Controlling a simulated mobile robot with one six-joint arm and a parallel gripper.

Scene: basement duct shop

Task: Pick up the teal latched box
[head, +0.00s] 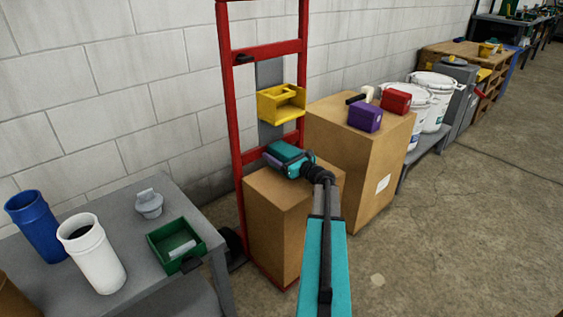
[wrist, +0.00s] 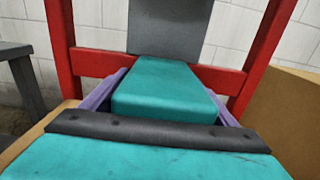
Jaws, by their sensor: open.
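The teal latched box (head: 285,150) sits on top of the shorter cardboard carton (head: 285,215) at the red hand truck. In the wrist view the teal box (wrist: 160,88) lies straight ahead, its smooth top and near end showing. My gripper (head: 292,163) reaches it from the front right in the head view. In the wrist view the purple fingers of my gripper (wrist: 163,82) are open, one on each side of the box. I cannot tell whether they touch it. The box's latch and its lower part are hidden.
The red hand truck (head: 226,90) stands behind, with a yellow bin (head: 281,103) above the box. A taller carton (head: 352,165) on the right bears purple and red boxes. The grey table (head: 130,222) at left holds cups and a green tray (head: 176,244). Floor is open at right.

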